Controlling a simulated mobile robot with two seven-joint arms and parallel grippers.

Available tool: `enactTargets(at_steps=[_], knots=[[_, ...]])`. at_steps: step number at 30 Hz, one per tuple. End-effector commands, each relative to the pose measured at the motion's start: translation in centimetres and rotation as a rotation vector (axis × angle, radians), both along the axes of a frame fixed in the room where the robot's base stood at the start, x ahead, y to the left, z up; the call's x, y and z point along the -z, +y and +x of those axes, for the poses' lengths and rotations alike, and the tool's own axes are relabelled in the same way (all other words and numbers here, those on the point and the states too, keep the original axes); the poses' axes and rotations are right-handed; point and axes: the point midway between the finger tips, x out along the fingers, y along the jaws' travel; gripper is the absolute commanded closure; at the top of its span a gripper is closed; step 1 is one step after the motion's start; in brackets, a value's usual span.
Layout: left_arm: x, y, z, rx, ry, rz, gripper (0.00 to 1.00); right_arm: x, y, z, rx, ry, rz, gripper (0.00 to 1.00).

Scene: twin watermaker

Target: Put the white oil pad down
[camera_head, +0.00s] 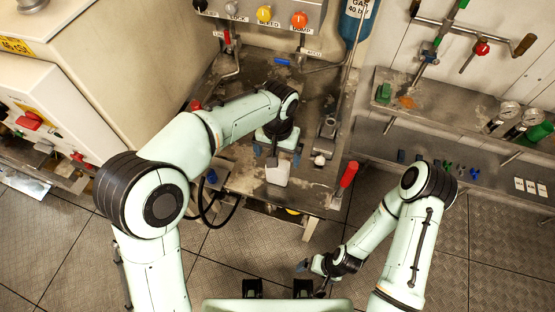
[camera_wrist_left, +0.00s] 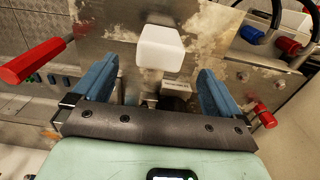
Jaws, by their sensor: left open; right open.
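The white oil pad (camera_head: 277,173) is a small white block at the front part of the stained metal bench top (camera_head: 240,182). It also shows in the left wrist view (camera_wrist_left: 160,48), just beyond and between my spread fingertips, touching neither. I cannot tell for sure whether it lies flat on the metal. My left gripper (camera_head: 277,150) is over the bench, pointing down, with its blue fingers apart; in the left wrist view the open jaws (camera_wrist_left: 157,88) are empty. My right gripper (camera_head: 315,267) is low at the front, away from the bench, open, with nothing visible in it.
A red-handled lever (camera_head: 347,176) stands at the bench's right front edge. A panel with coloured knobs (camera_head: 265,14) and a blue cylinder (camera_head: 352,20) are at the back. A black hose (camera_head: 208,205) hangs at the front left. Shelves (camera_head: 450,120) line the right wall.

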Motion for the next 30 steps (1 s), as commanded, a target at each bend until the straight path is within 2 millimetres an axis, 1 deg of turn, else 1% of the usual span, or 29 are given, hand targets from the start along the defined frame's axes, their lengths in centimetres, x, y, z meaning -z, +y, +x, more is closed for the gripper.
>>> enactTargets(at_steps=[1,3,6,10,15,30], knots=[[-1.4,-0.1,0.1,0.0,-0.005,-0.003,0.01,-0.3,0.0,0.2,0.0,-0.002,0.0,0.0],[-2.8,0.0,0.1,0.0,-0.004,-0.002,0.01,-0.6,0.0,0.4,0.0,-0.004,0.0,0.0],[-4.5,0.0,0.1,-0.001,-0.003,-0.001,0.01,-0.9,0.0,0.6,0.0,-0.007,0.0,0.0],[-5.9,0.0,0.1,0.0,-0.001,0.001,0.01,-1.1,0.0,0.7,0.0,-0.008,0.001,0.0],[-6.4,0.0,0.0,0.0,0.0,0.001,0.01,-1.2,0.0,0.8,0.0,-0.009,0.0,0.0],[-6.3,0.0,0.0,0.0,0.0,0.001,0.01,-1.2,0.0,0.7,0.0,-0.009,0.0,0.0]])
